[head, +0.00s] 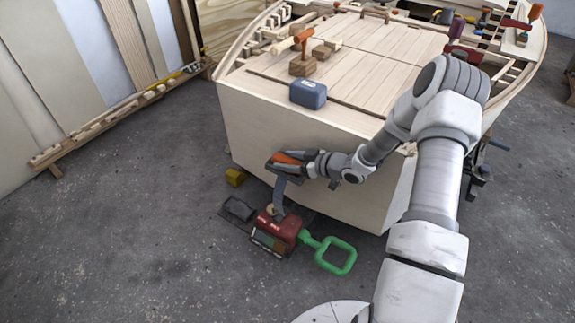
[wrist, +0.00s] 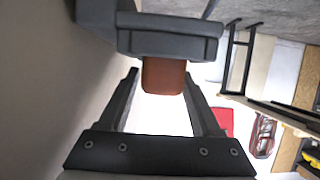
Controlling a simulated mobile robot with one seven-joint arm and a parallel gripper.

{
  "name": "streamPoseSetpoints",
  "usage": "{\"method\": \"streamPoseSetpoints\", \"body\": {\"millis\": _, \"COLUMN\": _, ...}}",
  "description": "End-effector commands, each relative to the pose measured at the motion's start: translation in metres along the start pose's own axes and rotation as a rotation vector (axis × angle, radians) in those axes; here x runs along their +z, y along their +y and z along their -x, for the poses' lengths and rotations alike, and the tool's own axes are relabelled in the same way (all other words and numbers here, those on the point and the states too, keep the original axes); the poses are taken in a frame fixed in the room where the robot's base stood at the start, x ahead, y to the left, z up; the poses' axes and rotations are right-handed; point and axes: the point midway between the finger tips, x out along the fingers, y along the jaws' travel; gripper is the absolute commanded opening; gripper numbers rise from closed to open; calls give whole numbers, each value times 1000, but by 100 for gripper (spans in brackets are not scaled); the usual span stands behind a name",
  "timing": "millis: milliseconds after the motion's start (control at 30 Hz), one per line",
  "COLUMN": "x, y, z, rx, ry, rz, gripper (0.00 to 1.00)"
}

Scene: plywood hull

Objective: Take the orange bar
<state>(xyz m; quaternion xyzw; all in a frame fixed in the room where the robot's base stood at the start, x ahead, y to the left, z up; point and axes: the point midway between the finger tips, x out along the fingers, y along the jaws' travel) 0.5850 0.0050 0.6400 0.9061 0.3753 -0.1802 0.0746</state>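The orange bar (head: 288,158) is at the upper front face of the pale plywood hull (head: 290,122), against a dark grey piece. In the wrist view the bar (wrist: 163,76) looks brown-orange and juts from a dark grey block (wrist: 165,36). My gripper (head: 304,160) reaches in from the right, its fingertips at the bar. In the wrist view my gripper's fingers (wrist: 162,80) are spread, one on each side of the bar. A slim gap shows on the left; contact on the right is unclear.
A grey strip (head: 278,194) hangs below the bar. A blue-grey block (head: 308,93) sits on the hull edge. The left floor is clear.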

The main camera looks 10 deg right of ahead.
Motion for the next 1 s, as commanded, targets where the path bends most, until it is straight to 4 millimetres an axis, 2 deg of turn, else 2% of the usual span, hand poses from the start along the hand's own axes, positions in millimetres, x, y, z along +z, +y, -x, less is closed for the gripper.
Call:
{"method": "streamPoseSetpoints", "body": {"millis": 33, "x": 0, "y": 0, "z": 0, "rx": 0, "ry": 0, "rz": 0, "gripper": 54}}
{"method": "streamPoseSetpoints", "body": {"millis": 333, "x": 0, "y": 0, "z": 0, "rx": 0, "ry": 0, "rz": 0, "gripper": 0}}
{"method": "streamPoseSetpoints", "body": {"millis": 767, "x": -2, "y": 0, "z": 1, "rx": 0, "ry": 1, "rz": 1, "gripper": 0}}
{"method": "streamPoseSetpoints", "body": {"millis": 1000, "x": -23, "y": 1, "z": 10, "rx": 1, "ry": 2, "rz": 3, "gripper": 0}}
